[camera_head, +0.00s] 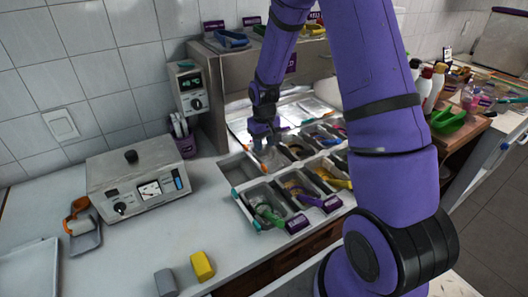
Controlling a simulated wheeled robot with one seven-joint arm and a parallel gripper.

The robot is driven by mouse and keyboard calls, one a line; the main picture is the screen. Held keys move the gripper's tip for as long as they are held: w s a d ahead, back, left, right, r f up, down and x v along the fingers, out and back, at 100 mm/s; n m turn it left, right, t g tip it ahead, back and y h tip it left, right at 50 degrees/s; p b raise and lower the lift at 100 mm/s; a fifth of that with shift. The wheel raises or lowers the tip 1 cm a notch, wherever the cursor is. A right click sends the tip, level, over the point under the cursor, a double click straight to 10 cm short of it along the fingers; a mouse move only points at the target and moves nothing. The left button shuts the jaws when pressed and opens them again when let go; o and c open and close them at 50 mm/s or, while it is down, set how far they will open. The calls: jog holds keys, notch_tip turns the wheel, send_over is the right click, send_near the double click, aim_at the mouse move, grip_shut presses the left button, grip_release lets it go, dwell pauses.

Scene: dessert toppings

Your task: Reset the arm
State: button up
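My purple arm reaches in from the right and fills much of the middle of the view. My gripper (268,142) is over the back left of the topping containers, pointing down. Its fingers are small and dark here, so I cannot tell whether they are open or shut, or whether they hold anything. The steel topping tray (240,169) lies below and around it. Part of the tray is hidden behind my arm.
A grey machine with dials (140,187) stands on the left counter. A control box (188,88) is on the wall side. A yellow block (202,266) and a grey block (166,282) lie at the front. The left counter has free room.

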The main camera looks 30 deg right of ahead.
jog(key=shift+r, duration=0.45)
jog(key=s+a+r+t, duration=0.15)
jog(key=s+r, duration=0.35)
jog(key=r, duration=0.6)
jog(key=s+a+r+t, duration=0.1)
jog(key=s+a+r, duration=0.3)
jog(key=r, duration=0.6)
jog(key=s+a+r+t, duration=0.1)
jog(key=s+r, duration=0.4)
jog(key=s, duration=0.5)
jog(key=s+a+r+t, duration=0.1)
jog(key=s+r, duration=0.4)
jog(key=s, duration=0.5)
jog(key=shift+s+r+t, duration=0.15)
jog(key=shift+r+t, duration=0.15)
jog(key=shift+t, duration=0.05)
